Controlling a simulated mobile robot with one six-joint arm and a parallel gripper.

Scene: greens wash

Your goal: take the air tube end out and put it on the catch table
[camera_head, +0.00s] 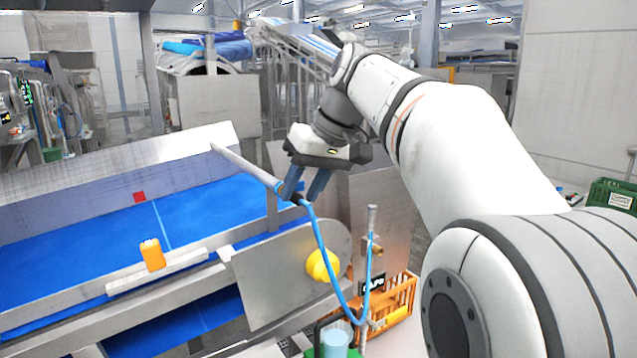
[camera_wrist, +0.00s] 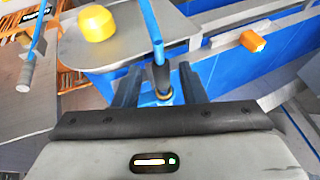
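The air tube end, a long grey lance (camera_head: 240,166) with a dark grip and a blue hose (camera_head: 325,252), slants over the blue belt in the head view. My gripper (camera_head: 304,197) is at its hose end. In the wrist view the dark grip (camera_wrist: 161,76) stands between my two fingers (camera_wrist: 160,75), with a gap visible on each side. The fingers are open and do not appear to press on it. The hose loops down and rises to a grey-tipped upright fitting (camera_head: 371,220). I cannot tell which surface is the catch table.
A yellow knob (camera_head: 322,265) sits on the grey side plate (camera_head: 285,285) close below my gripper. An orange block (camera_head: 152,254) stands on the belt's ledge. An orange crate (camera_head: 398,312) is at lower right, a green crate (camera_head: 612,196) at far right. The blue belt (camera_head: 95,228) is mostly clear.

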